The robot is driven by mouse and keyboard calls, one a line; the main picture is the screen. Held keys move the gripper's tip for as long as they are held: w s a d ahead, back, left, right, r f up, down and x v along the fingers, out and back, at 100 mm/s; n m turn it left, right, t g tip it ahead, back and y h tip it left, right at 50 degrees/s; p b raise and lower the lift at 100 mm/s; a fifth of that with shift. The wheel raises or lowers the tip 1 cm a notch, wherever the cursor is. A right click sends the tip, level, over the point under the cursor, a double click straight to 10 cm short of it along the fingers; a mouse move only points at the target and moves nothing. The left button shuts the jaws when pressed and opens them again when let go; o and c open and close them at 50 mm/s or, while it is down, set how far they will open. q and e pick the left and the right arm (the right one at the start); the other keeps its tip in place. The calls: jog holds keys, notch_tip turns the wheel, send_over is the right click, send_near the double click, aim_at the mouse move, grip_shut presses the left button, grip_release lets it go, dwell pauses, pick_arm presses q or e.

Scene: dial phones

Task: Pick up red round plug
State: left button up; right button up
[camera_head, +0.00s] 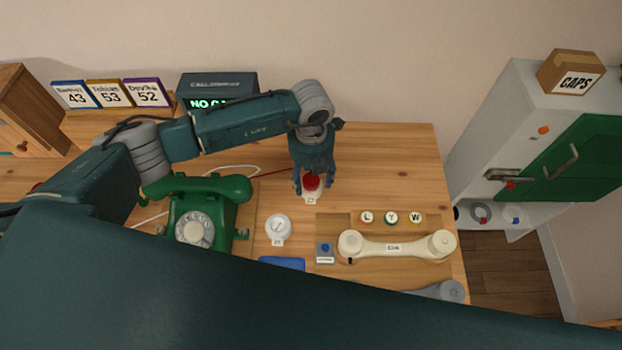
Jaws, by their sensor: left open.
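The red round plug (312,182) stands on the wooden table, seated on a small white base with a label at its front. My left gripper (313,188) reaches down over it from behind, with its fingers on either side of the plug. The gripper is open. Whether the fingers touch the plug is too small to tell. A thin red cord runs left from near the plug toward the green phone (205,215). My right gripper is not in view.
A white round piece (278,227) stands left of the plug. A cream handset (395,246) lies in a wooden tray (333,222) to the right, with several lettered caps behind it. A display box (218,86) stands behind my left arm.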

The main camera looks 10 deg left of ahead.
pick_arm(q)
jog(key=c, duration=1.1)
